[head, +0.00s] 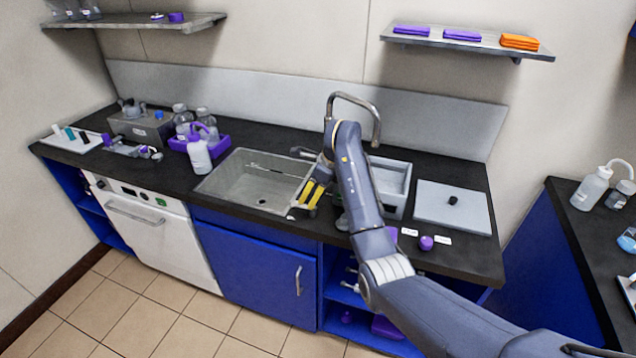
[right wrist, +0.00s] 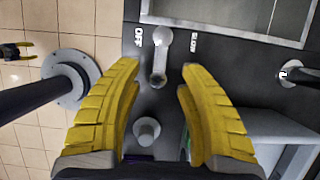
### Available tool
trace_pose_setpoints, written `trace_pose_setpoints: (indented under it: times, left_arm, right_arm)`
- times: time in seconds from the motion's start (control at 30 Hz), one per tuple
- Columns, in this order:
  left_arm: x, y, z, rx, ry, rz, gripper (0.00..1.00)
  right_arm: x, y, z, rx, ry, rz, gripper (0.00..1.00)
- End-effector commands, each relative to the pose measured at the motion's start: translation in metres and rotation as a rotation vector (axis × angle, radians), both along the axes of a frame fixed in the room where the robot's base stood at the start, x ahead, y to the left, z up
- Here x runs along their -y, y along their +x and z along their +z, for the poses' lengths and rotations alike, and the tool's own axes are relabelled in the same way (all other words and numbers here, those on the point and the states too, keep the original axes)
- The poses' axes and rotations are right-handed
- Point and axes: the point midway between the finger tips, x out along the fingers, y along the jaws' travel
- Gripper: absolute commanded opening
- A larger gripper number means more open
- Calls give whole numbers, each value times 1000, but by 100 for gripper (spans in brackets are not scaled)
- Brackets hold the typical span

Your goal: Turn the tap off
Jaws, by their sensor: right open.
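The tap's grey lever (right wrist: 161,55) lies on the black counter in the right wrist view, between an OFF label (right wrist: 138,37) on its left and another label (right wrist: 193,43) on its right. My right gripper (right wrist: 160,80) is open, with its yellow fingers on either side of the lever's near end; I cannot tell whether they touch it. In the head view my right gripper (head: 314,192) is over the sink's right edge, and the lever is not clear there. The curved spout (head: 355,97) rises behind my arm. A gripper, apparently my left (right wrist: 20,50), is open at the wrist view's left edge.
The steel sink (head: 225,178) is left of my right gripper. A grey box (head: 395,205) stands on its right. A grey knob (right wrist: 147,130) stands between my finger bases. A purple tray (head: 222,145) with bottles stands left of the sink.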

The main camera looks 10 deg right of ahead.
Motion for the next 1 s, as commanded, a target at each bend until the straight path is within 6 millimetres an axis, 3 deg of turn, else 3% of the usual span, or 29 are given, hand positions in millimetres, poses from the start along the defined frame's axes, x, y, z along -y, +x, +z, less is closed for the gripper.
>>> trace_pose_setpoints:
  times: [0.2,0.43,1.0]
  left_arm:
    - [1,1,0,1,0,0,44]
    - [1,1,0,1,0,0,44]
    - [1,1,0,1,0,-1,44]
  right_arm:
    - [14,-6,35,3,-4,-1,40]
    - [21,-12,57,0,-1,0,40]
    - [23,-14,65,-1,0,0,40]
